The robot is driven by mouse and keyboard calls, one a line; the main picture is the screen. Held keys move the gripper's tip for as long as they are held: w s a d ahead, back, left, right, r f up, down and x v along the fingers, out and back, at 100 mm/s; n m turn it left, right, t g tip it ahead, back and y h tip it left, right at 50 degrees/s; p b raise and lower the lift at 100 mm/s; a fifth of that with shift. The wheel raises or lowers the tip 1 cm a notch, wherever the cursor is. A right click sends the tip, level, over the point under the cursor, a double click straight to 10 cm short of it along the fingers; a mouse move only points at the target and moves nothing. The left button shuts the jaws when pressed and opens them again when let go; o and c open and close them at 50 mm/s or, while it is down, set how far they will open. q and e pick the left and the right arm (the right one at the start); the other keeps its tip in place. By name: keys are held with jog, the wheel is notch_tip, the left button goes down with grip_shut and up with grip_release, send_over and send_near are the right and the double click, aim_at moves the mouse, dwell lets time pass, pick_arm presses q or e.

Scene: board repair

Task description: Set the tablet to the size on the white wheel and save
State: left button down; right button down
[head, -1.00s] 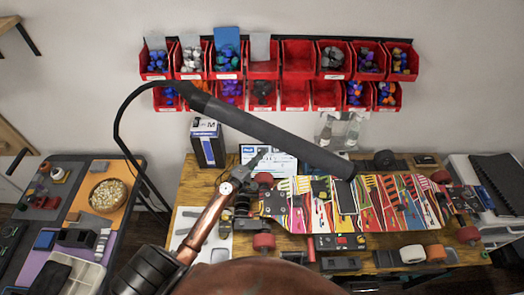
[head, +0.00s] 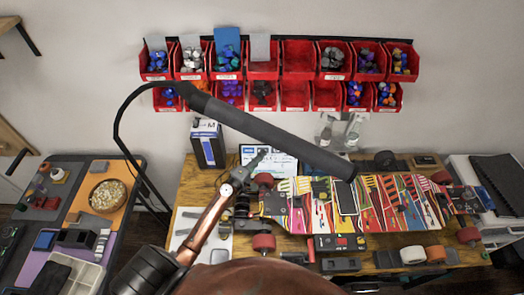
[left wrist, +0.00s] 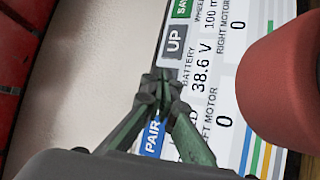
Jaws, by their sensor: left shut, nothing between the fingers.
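The tablet (head: 284,170) stands at the back of the bench, its lit screen partly hidden by my left gripper (head: 260,157). In the left wrist view the tablet screen (left wrist: 207,85) shows a green save button at the top, an UP button, a blue PAIR button, battery 38.6 V, a wheel value of 100 mm and motor values of 0. My left gripper (left wrist: 162,78) is shut and empty, its tips just below the UP button; I cannot tell whether they touch. A white wheel (head: 412,254) lies at the bench's front right; its size is unreadable. My right gripper is out of view.
A skateboard deck (head: 295,213) with red wheels (head: 264,242) fills the bench middle. One red wheel (left wrist: 285,85) looms beside my gripper in the left wrist view. A dark lamp bar (head: 270,130) crosses above. A box (head: 208,145) stands left of the tablet.

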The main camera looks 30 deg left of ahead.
pick_arm(q)
jog(key=shift+s+d+r, duration=0.2)
jog(key=shift+s+r, duration=0.05)
jog(key=shift+s, duration=0.1)
jog(key=s+d+r+p, duration=0.1)
jog(key=s, duration=0.1)
jog(key=s+d+r+p, duration=0.1)
jog(key=p, duration=0.1)
jog(key=shift+s+d+r, duration=0.15)
jog(key=shift+s+r, duration=0.05)
jog(key=shift+s, duration=0.15)
dwell(0.8)
